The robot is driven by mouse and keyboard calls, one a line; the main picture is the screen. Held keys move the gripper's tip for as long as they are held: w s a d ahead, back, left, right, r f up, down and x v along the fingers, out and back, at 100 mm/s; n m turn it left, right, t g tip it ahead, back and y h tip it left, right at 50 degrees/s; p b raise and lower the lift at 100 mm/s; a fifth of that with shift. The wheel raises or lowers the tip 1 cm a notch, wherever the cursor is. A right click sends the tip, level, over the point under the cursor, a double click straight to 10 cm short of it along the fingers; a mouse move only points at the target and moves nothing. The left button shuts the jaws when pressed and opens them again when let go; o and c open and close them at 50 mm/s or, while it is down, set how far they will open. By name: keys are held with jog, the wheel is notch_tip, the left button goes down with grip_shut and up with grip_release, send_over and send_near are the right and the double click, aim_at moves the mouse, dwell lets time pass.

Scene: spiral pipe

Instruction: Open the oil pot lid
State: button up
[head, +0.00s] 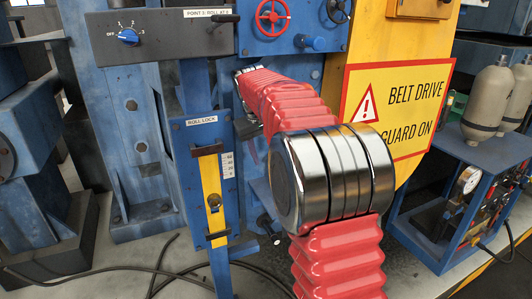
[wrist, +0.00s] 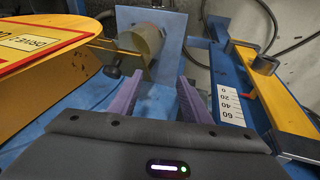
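In the wrist view a dull yellow cylinder (wrist: 148,40), which looks like the oil pot, stands on a light blue plate (wrist: 172,22) beyond my fingertips. A thin yellow arm with a black knob (wrist: 112,71) is beside it at the left; I cannot tell whether this belongs to the lid. The lid's own state is not clear. My gripper (wrist: 159,80) has two purple fingers spread apart, with nothing visible between them. The cylinder lies ahead of the fingertips, slightly left, and no contact shows. In the head view my red-sleeved arm hides the pot and the fingers.
A yellow guard with a warning sign (head: 402,95) stands right of my arm; its edge (wrist: 60,45) is close at the left in the wrist view. The blue roll lock post (head: 205,150) with its yellow slide (head: 212,205) and scale (wrist: 231,106) stands on the other side.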

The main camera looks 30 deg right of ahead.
jog(key=shift+d, duration=0.1)
jog(key=shift+c, duration=0.5)
jog(key=shift+c, duration=0.6)
jog(key=shift+s+r, duration=0.1)
jog(key=shift+s, duration=0.15)
jog(key=shift+c, duration=0.8)
jog(key=shift+s+a+r, duration=0.25)
jog(key=shift+s+a, duration=0.3)
jog(key=shift+s, duration=0.2)
jog(key=c, duration=0.3)
jog(key=s+f+m+y, duration=0.1)
jog(key=s+a+f+m+y, duration=0.1)
jog(key=f, duration=0.1)
jog(key=shift+s+f+m, duration=0.2)
jog(key=shift+s+m, duration=0.05)
jog(key=shift+m, duration=0.15)
grip_shut()
jog(key=s+a+f+m+t+y, duration=0.2)
jog(key=s+f+m+t+y, duration=0.25)
jog(key=m, duration=0.65)
jog(key=s+d+r+m+t+h, duration=0.1)
jog(key=s+d+m+t+h, duration=0.1)
jog(key=d+m, duration=0.4)
jog(key=s+d+r+m+t+h, duration=0.1)
jog(key=s+d+m+t, duration=0.4)
jog(key=m, duration=1)
jog(key=shift+s+d+m+h, duration=0.45)
jog(key=shift+s+d, duration=0.1)
jog(key=shift+d, duration=0.65)
